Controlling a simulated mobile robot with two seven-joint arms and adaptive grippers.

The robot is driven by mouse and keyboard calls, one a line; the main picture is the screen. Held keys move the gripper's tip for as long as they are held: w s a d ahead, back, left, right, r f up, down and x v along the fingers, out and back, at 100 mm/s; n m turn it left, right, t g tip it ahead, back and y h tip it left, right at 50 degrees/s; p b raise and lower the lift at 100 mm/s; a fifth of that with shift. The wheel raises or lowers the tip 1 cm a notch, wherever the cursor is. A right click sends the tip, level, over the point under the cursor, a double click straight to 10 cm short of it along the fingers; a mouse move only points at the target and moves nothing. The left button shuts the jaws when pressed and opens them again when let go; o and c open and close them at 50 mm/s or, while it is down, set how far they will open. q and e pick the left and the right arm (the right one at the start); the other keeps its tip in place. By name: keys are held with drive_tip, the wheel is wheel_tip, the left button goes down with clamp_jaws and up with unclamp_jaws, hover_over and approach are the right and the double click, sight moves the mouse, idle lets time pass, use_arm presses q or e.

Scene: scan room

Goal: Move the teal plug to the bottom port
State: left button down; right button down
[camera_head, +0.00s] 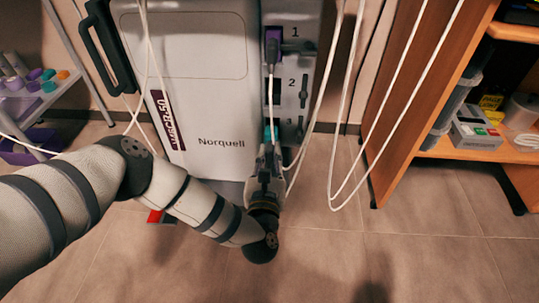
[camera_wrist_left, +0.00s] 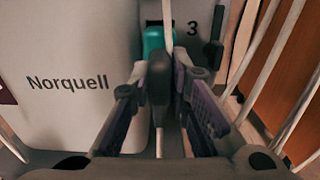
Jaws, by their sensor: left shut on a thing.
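The tall grey machine (camera_head: 195,70) has a dark port panel numbered 1, 2 and 3 from top to bottom. The teal plug (camera_head: 269,133) is at the level of the bottom port, beside the number 3. Its teal body also shows in the left wrist view (camera_wrist_left: 153,42), with a dark grip part (camera_wrist_left: 158,78) nearer the camera. My left gripper (camera_head: 267,163) is below the number 3, shut on the dark grip part between its fingertips (camera_wrist_left: 160,84). Whether the plug is seated is hidden. My right gripper is not in view.
A purple plug (camera_head: 272,42) is at port 1, with a white cable hanging down. Dark latches stand beside the ports; the one at port 2 (camera_head: 304,91) is upright. Loose white cables (camera_head: 333,160) hang right of the machine. A wooden shelf (camera_head: 400,100) stands right.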

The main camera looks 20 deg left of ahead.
sight(271, 139)
use_arm(q)
drive_tip(key=shift+b+x, duration=1.65)
drive_tip(key=shift+x, duration=1.2)
idle(3.8)
drive_tip(key=shift+f, duration=0.15)
idle(0.9)
drive_tip(key=c, duration=1.4)
unclamp_jaws()
drive_tip(key=shift+c, duration=0.2)
